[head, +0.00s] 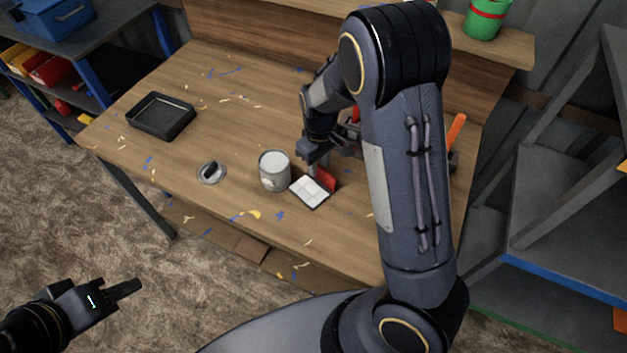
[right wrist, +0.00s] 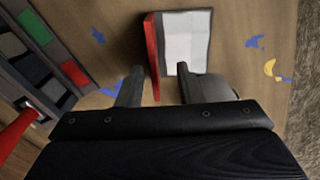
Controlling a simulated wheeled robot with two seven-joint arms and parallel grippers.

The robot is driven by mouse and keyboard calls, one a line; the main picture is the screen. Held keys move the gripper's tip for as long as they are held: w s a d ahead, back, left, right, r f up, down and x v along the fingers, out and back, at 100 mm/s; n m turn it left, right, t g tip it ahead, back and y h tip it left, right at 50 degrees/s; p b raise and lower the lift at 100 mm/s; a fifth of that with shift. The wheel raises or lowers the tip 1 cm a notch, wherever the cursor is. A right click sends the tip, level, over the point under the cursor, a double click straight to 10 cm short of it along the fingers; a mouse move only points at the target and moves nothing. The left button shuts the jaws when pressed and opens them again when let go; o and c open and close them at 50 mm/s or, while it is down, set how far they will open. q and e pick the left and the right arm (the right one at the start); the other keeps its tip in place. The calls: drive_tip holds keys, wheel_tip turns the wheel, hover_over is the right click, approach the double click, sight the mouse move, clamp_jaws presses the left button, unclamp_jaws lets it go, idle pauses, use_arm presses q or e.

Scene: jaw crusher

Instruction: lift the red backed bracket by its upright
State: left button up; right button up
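The bracket has a red upright (head: 326,179) along one edge of a flat, pale, panelled base (head: 309,192). It rests on the wooden table, right beside a white can. In the right wrist view the red upright (right wrist: 152,50) rises left of the pale base (right wrist: 187,42). My right gripper (right wrist: 160,78) is open. Its fingers are apart, with the lower end of the red upright showing in the gap and space on both sides. In the head view my right gripper (head: 318,162) is at the upright and partly hides it. My left gripper (head: 122,289) is away from the table; its finger gap is not visible.
The white can (head: 275,171) stands close left of the bracket. A black tray (head: 161,116) and a round disc with a black knob (head: 211,172) lie further left. A compartmented holder (right wrist: 45,65) is near my right gripper. Scraps litter the table.

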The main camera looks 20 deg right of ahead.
sight(321, 180)
drive_tip(key=f, duration=0.3)
drive_tip(key=f+p, duration=0.1)
drive_tip(key=f, duration=0.1)
drive_tip(key=shift+d+f, duration=0.25)
drive_tip(key=shift+d, duration=0.15)
clamp_jaws()
drive_tip(key=shift+w+r, duration=0.1)
